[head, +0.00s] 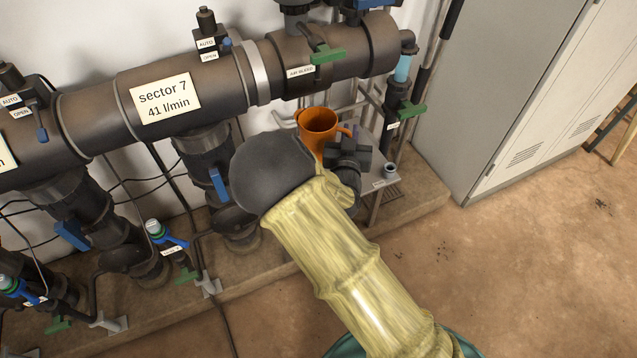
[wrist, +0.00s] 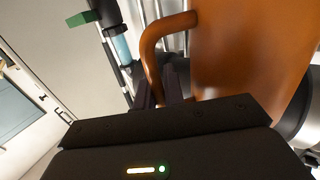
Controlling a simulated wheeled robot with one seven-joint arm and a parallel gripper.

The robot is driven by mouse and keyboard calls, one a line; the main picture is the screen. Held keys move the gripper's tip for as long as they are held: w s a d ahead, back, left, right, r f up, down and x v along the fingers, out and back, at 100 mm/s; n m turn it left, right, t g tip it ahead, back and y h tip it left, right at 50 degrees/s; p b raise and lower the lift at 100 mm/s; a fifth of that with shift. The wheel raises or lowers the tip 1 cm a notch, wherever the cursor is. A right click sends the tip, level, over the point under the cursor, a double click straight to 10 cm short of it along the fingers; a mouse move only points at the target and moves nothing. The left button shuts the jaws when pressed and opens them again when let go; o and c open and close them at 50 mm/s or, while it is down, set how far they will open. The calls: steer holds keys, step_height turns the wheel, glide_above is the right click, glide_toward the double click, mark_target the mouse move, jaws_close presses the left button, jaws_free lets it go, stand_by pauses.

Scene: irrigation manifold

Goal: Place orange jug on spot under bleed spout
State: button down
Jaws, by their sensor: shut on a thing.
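The orange jug (head: 318,121) is upright, its open top facing up, beyond my gripper in the head view. In the wrist view the jug (wrist: 248,50) fills the upper right, with its handle on the left. My gripper (wrist: 168,88) is shut on the handle; my gripper (head: 347,150) partly hides the jug in the head view. A downpipe (head: 402,68) with a clear blue section and a green-handled valve hangs at the manifold's right end, right of the jug. A small grey shelf (head: 378,160) with a label is below it. The marked spot cannot be made out.
The large dark manifold pipe (head: 225,90) runs above and left of the jug, with a green lever (head: 328,56) near the "air bleed" label. A grey cabinet (head: 500,90) stands to the right. A small round fitting (head: 389,169) is on the shelf.

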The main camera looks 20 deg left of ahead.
step_height(320, 180, down, 6)
steer(key=b, duration=0.2)
stand_by(0.3)
steer(key=shift+f+b, duration=0.6)
steer(key=shift+f, duration=1.5)
steer(key=c, duration=1.5)
jaws_free()
